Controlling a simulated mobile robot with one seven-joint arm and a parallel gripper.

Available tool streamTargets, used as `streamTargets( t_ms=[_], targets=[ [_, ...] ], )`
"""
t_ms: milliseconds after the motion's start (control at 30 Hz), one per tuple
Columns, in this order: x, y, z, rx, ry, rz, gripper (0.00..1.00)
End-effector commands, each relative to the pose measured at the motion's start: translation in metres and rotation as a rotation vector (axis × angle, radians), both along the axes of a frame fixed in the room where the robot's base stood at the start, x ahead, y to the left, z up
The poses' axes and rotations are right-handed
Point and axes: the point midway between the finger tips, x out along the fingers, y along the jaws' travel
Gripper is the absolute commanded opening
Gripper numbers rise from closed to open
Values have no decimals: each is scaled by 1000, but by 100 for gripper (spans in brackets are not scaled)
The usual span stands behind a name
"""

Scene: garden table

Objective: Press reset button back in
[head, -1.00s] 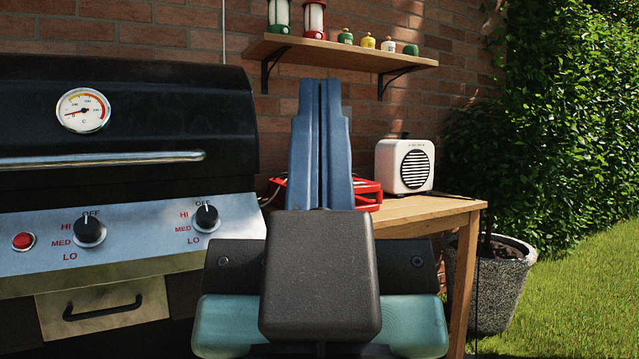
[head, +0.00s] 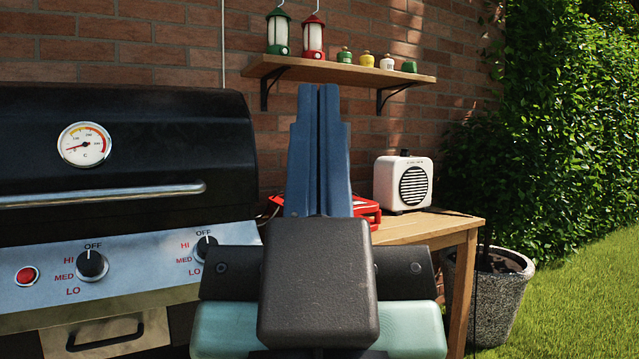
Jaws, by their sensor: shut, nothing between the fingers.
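My gripper (head: 319,90) is in the middle of the head view, its two blue fingers together and pointing up, with nothing between them. Behind it a red object (head: 368,211) lies on the wooden table; my fingers hide most of it, and I cannot tell what it is. A round red button (head: 26,276) sits at the left end of the grill's control panel, well to the left of my gripper. No button marked reset is readable in this view.
The black grill (head: 130,140) fills the left side, with knobs on its front panel (head: 130,268). A white radio-like box (head: 403,184) stands on the wooden table (head: 430,226). A shelf (head: 350,72) holds lanterns and small canisters. A stone planter (head: 490,300) stands right, beside open grass.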

Motion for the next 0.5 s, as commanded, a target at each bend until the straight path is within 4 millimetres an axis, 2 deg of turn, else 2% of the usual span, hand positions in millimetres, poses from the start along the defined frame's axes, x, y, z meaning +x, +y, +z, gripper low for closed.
streamTargets(
  t_ms=[33,500],
  targets=[
    [0,0,34,0,-1,0,0],
    [0,0,199,0,-1,1,0]
  ],
)
